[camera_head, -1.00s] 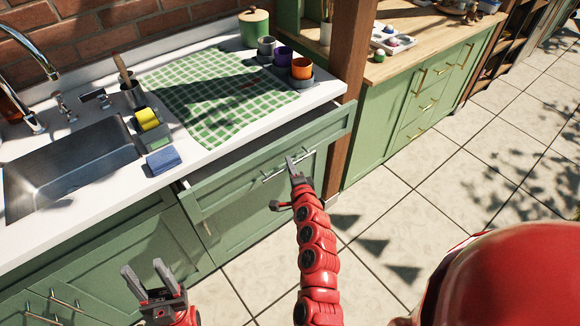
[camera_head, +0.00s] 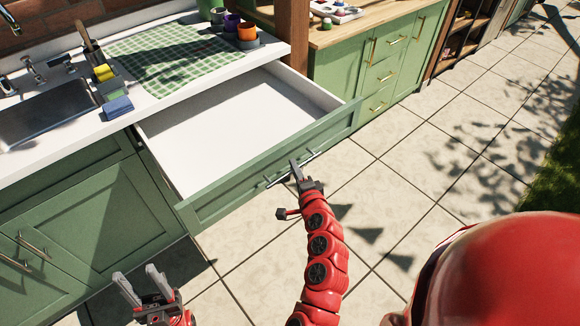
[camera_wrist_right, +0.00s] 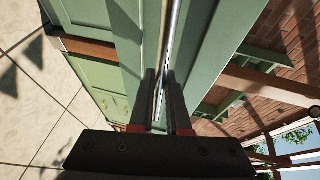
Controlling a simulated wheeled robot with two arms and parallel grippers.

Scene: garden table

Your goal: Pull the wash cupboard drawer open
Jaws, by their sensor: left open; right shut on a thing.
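The wash cupboard drawer (camera_head: 225,115) stands far out from under the white counter in the head view. Its white inside is empty. My right gripper (camera_head: 295,172) is shut on the metal bar handle (camera_head: 276,181) of its green front. In the right wrist view the handle (camera_wrist_right: 174,30) runs between the two fingers (camera_wrist_right: 160,98). My left gripper (camera_head: 141,285) is open and empty at the lower left, in front of the green cupboard doors and apart from the drawer.
The counter (camera_head: 60,150) carries a sink (camera_head: 45,112), a blue sponge (camera_head: 118,107), a checked green cloth (camera_head: 165,60) and several cups. A wooden post (camera_head: 291,40) and another green cabinet (camera_head: 350,75) stand to the right. The tiled floor (camera_head: 400,200) in front is clear.

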